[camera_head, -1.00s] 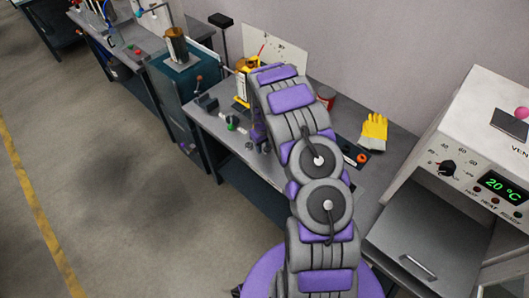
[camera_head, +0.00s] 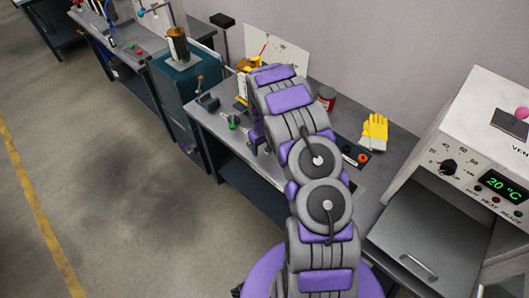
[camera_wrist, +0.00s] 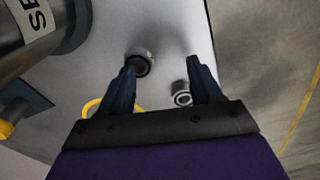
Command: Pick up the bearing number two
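In the wrist view two small ring-shaped metal parts, which look like bearings, stand on the grey bench top (camera_wrist: 185,22). One bearing (camera_wrist: 143,56) is by the left fingertip, and the other bearing (camera_wrist: 182,94) lies between the fingers, close to the right one. I cannot tell which is number two. My gripper (camera_wrist: 161,64) is open, its dark fingers apart with nothing held between them. In the head view my gripper (camera_head: 257,138) is low over the bench, mostly hidden by my arm, and the bearings cannot be made out.
A large grey cylinder with lettering (camera_wrist: 28,28) fills the upper left of the wrist view. A yellow ring (camera_wrist: 92,106) is below it. The bench edge runs along the right. In the head view, yellow gloves (camera_head: 374,131), a red can (camera_head: 326,97) and an oven (camera_head: 465,165) are right of my arm.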

